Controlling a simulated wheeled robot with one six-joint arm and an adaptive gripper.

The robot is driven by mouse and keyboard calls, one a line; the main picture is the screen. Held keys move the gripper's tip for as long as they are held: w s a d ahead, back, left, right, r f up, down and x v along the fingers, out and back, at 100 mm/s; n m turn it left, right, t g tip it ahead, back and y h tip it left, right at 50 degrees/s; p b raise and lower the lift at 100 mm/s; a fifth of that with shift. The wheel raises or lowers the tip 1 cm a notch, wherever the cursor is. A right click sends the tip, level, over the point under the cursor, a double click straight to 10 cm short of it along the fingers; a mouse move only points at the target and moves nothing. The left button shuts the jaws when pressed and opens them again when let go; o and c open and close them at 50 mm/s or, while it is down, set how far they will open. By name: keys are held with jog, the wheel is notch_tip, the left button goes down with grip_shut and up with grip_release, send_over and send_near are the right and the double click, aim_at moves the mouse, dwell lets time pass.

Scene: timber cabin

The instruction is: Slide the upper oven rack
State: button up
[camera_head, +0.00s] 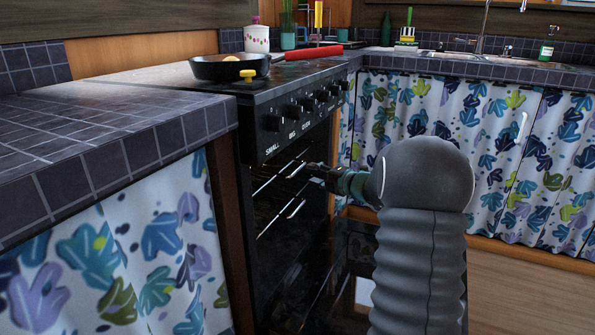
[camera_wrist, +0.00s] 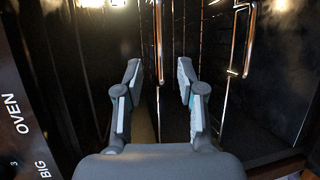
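The black stove (camera_head: 290,120) has its oven open below the knobs. Inside, the upper oven rack (camera_head: 277,181) shows as a thin bright metal edge, with the lower rack (camera_head: 281,219) below it. My gripper (camera_head: 316,170) is at the oven front, level with the upper rack. In the wrist view, which is turned sideways, my gripper (camera_wrist: 159,72) is open with nothing held. The upper rack's bar (camera_wrist: 158,42) appears between the two fingers, without visible contact. The lower rack (camera_wrist: 240,42) lies to the right. The racks' far parts are dark.
The oven door (camera_head: 345,270) seems folded down under my arm. A tiled counter (camera_head: 100,150) stands close at left. Curtained cabinets (camera_head: 470,150) and a sink (camera_head: 455,56) are behind right.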

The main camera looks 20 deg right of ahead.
aim_at(297, 169)
jog(key=x, duration=0.8)
jog(key=shift+w, duration=0.25)
grip_shut()
